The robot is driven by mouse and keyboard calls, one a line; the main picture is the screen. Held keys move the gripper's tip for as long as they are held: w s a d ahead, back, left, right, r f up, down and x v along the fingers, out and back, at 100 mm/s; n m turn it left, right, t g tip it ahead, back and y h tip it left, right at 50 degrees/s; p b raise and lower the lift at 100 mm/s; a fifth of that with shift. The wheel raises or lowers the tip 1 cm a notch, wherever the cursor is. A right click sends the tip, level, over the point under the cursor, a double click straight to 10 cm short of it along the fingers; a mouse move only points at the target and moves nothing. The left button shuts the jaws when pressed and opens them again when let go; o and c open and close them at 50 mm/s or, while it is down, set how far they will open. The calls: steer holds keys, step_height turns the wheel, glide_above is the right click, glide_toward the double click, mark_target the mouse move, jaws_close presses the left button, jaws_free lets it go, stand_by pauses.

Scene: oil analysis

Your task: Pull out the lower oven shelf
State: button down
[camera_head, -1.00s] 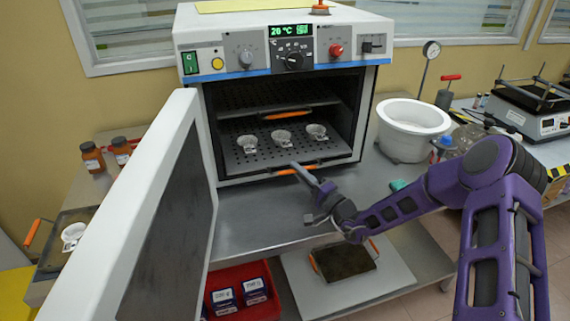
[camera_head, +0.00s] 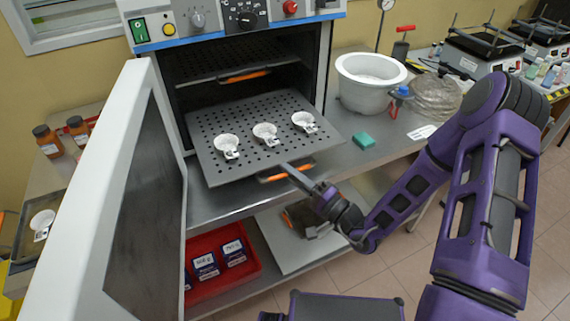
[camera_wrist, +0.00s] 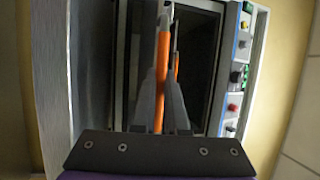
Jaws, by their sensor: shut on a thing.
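The oven (camera_head: 155,70) stands open, with its white door (camera_head: 120,200) swung out to the left. The lower shelf (camera_head: 205,165) is a perforated grey plate that sticks well out of the oven front. Three small white dishes (camera_head: 265,131) stand on it in a row. Its orange handle (camera_head: 272,177) is on the front edge. My gripper (camera_head: 289,170) is shut on this handle; the wrist view shows the fingers (camera_wrist: 163,85) on either side of the orange bar. The upper shelf (camera_head: 220,66) with an orange handle (camera_head: 245,75) stays inside the oven.
Brown bottles (camera_head: 47,141) stand behind the door.

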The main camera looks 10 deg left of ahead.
steer(key=shift+s, duration=0.1)
stand_by(0.3)
steer(key=c, duration=1.2)
jaws_free()
steer(key=shift+d, duration=0.15)
steer(key=b+v, duration=0.1)
steer(key=v, duration=1.6)
steer(key=shift+d, duration=0.15)
steer(key=shift+f, duration=0.15)
